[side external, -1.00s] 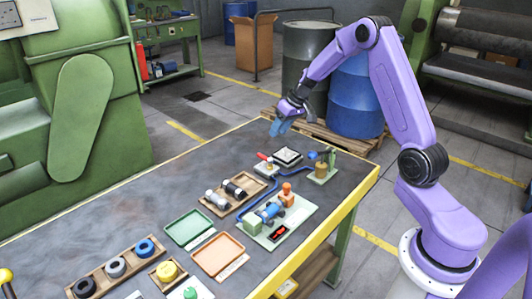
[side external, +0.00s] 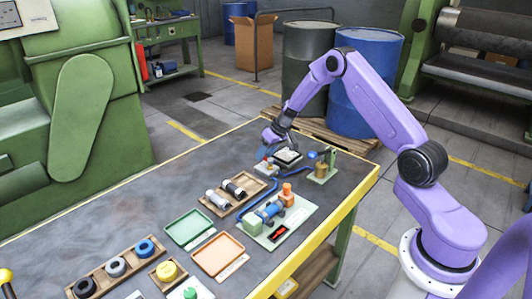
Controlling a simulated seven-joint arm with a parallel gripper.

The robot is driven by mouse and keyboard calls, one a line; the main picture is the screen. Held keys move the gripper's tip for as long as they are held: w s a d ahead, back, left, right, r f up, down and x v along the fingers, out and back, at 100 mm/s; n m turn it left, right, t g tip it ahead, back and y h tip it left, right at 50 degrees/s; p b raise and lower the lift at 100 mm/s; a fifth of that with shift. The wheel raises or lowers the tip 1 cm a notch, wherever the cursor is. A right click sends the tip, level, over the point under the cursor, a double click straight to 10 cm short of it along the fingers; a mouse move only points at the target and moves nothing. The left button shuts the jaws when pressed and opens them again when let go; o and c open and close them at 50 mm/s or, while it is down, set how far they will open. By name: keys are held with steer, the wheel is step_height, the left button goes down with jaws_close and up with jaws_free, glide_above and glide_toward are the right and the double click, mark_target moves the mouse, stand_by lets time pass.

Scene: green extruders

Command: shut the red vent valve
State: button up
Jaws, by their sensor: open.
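The red vent valve (side external: 266,169) stands near the far end of the bench, on a small pale base. Its red lever is mostly hidden behind my gripper, so I cannot tell its angle. My gripper (side external: 265,154) is open and points down, with its bluish fingers right at the top of the valve. I cannot tell whether the fingers touch the lever or straddle it.
A blue hose (side external: 285,174) runs close by. A green post fixture (side external: 322,168) stands to the right. A wooden tray (side external: 217,207) with rollers lies nearer.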

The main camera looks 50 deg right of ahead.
steer(key=shift+c, duration=0.2)
jaws_close()
steer(key=m, duration=0.1)
steer(key=m+h, duration=0.1)
steer(key=m, duration=0.1)
steer(key=d+m+h, duration=0.1)
steer(key=shift+s+m, duration=0.25)
steer(key=shift+m, duration=0.15)
steer(key=shift+s+d+m+h, duration=0.2)
steer(key=shift+m+h, duration=0.35)
steer(key=shift+m, duration=0.7)
steer(key=shift+s+d+m+h, duration=0.15)
steer(key=shift+m+h, duration=0.4)
steer(key=shift+m, duration=0.7)
steer(key=shift+s+d+m+g+h, duration=0.1)
steer(key=shift+s+m+g+h, duration=0.15)
steer(key=shift+m, duration=0.55)
steer(key=shift+s+a+m+g+h, duration=0.1)
steer(key=shift+s+m+g+h, duration=0.2)
steer(key=shift+m, duration=0.5)
steer(key=shift+s+d+m+g+h, duration=0.15)
steer(key=shift+m+h, duration=0.2)
steer(key=shift+m, duration=0.45)
steer(key=shift+s+m+g+h, duration=0.15)
steer(key=shift+m+g, duration=0.1)
steer(key=shift+m, duration=0.55)
steer(key=shift+s+m+g+h, duration=0.15)
steer(key=shift+m+g, duration=0.1)
steer(key=shift+m, duration=0.55)
